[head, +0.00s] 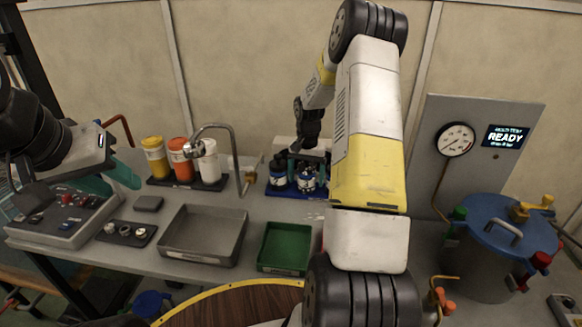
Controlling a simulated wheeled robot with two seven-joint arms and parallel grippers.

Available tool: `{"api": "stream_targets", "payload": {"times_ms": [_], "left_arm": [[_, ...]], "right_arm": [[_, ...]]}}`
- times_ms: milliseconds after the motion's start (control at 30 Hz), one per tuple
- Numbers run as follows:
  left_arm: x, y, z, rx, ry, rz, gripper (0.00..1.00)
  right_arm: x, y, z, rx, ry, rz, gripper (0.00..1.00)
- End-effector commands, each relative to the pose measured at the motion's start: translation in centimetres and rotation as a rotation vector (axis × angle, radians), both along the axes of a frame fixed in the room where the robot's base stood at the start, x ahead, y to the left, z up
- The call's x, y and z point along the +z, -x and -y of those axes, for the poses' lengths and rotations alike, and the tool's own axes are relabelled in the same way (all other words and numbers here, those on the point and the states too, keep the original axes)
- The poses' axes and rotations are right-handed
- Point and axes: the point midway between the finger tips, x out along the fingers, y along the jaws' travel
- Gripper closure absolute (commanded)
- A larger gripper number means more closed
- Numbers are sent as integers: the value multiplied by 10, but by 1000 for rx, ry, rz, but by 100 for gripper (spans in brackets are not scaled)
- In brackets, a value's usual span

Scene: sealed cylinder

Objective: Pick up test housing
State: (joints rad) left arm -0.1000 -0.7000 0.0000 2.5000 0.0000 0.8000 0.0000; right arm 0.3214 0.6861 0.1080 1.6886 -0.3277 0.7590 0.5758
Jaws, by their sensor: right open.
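Small dark blue, white and black housings stand upright in a blue rack (291,190) at the back of the bench. One housing (308,182) is just below my right gripper (308,162); another housing (278,171) stands to its left. My right gripper is open and points down over the rack, with its fingers at the upper part of the nearer housing. I cannot tell whether they touch it.
A faucet (215,130) and white, orange and yellow bottles (181,159) stand left of the rack. A grey tray (204,236) and a green tray (285,248) are in front. A blue-lidded pressure vessel (490,240) stands right. My right arm hides the bench middle.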

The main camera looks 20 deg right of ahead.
Motion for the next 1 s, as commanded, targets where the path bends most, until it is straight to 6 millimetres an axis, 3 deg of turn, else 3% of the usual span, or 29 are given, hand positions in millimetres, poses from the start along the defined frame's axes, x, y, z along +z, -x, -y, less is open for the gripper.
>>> {"api": "stream_targets", "payload": {"times_ms": [133, 533, 1000], "left_arm": [[0, 0, 0, 0, 0, 0, 64], [0, 0, 0, 0, 0, 0, 64], [0, 0, 0, 0, 0, 0, 64]], "right_arm": [[0, 0, 0, 0, 0, 0, 23], [1, 0, 0, 1, 1, 1, 100], [10, -1, 0, 1, 2, 5, 100]]}}
